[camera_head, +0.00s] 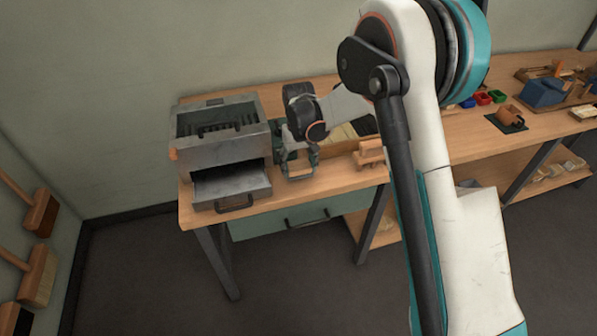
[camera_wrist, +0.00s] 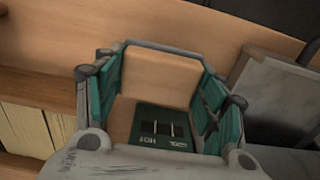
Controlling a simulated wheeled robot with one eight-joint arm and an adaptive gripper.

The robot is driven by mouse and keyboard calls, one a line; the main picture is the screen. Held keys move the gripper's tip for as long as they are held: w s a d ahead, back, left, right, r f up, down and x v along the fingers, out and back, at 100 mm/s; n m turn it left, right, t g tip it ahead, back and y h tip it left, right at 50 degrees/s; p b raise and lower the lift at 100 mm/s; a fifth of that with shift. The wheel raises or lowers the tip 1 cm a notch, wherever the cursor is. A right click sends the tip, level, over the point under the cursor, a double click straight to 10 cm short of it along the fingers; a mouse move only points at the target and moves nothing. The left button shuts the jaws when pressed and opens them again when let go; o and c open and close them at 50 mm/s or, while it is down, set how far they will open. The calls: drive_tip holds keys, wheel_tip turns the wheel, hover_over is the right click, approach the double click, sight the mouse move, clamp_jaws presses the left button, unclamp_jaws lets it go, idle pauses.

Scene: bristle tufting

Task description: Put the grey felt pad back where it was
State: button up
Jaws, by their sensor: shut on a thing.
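My gripper (camera_head: 297,158) is over the front of the bench, just right of the grey metal box. In the wrist view its teal-sided fingers (camera_wrist: 165,58) are spread around a thin grey strip (camera_wrist: 165,48) that spans between their tips. I take this strip for the grey felt pad, seen nearly edge-on. It also shows as a small grey shape under the fingers in the head view (camera_head: 298,174). Bench wood shows beyond it; I cannot tell how high it is held.
The grey metal box (camera_head: 220,150) stands left, its tray (camera_head: 230,184) pulled out close to my gripper. A wooden piece (camera_head: 370,153) is to the right. Pale bristle bundles (camera_wrist: 25,130) lie nearby. Coloured bins (camera_head: 483,98) stand farther right. The bench's front edge is close.

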drive_tip(key=shift+f, duration=1.1)
drive_tip(key=shift+f+b, duration=0.2)
drive_tip(key=shift+b, duration=0.15)
drive_tip(key=o, duration=1.1)
drive_tip(key=shift+r, duration=0.1)
